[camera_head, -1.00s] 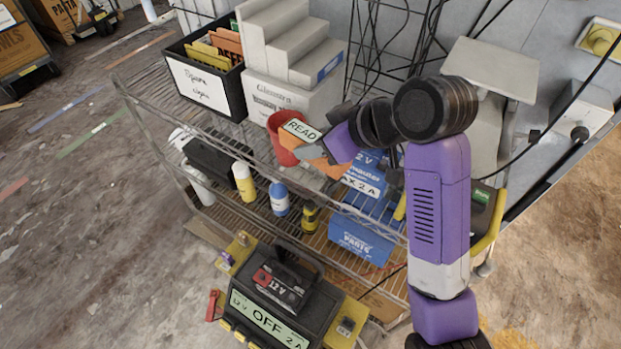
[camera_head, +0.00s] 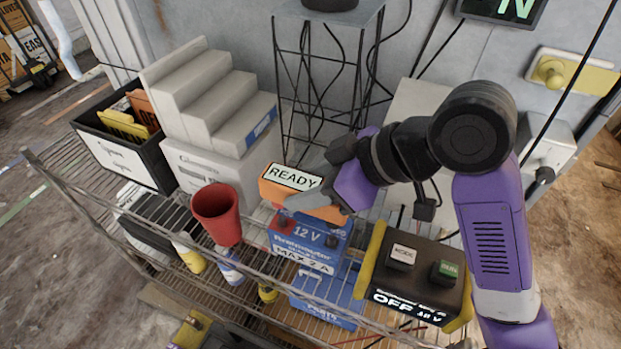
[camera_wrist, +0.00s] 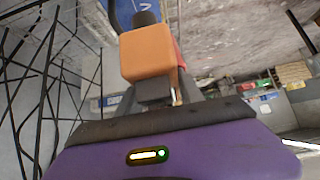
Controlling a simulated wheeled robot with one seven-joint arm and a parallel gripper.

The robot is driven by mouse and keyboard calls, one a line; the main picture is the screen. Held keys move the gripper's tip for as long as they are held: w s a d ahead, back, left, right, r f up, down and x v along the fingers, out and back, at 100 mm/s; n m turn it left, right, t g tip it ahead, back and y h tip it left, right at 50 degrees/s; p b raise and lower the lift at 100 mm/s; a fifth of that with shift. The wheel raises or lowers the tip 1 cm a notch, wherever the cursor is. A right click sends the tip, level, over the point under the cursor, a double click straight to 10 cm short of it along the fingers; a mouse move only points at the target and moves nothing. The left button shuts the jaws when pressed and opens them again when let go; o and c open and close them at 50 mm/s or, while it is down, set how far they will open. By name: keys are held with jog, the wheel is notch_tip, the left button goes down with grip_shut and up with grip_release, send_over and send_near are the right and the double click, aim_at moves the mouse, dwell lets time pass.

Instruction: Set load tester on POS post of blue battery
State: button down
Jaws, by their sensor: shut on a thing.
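My gripper (camera_head: 318,200) is shut on the orange load tester (camera_head: 272,192), whose pale display reads READY. The tester also shows as an orange block in the wrist view (camera_wrist: 150,55). The blue battery (camera_head: 300,250), marked 12 V and MAX 2 A, stands on the upper shelf. The tester appears over the rear of the battery's top. Its underside is hidden, so I cannot tell whether it touches a post.
A red cup (camera_head: 217,213) stands left of the battery. A dark charger unit (camera_head: 418,272) reading OFF sits close on the right. A grey stepped block (camera_head: 215,100) and a black file bin (camera_head: 125,140) are at the back left. The wire shelf (camera_head: 95,222) has a raised front rail.

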jog(key=shift+r, duration=0.1)
jog(key=shift+f+b, duration=1.25)
jog(key=shift+f, duration=0.8)
jog(key=shift+f+b, duration=0.45)
jog(key=shift+f, duration=0.95)
dwell(1.2)
jog(key=c, duration=0.7)
grip_release()
jog(key=v, duration=0.7)
jog(key=shift+s+d+r+b, duration=0.2)
jog(key=shift+r+b, duration=0.1)
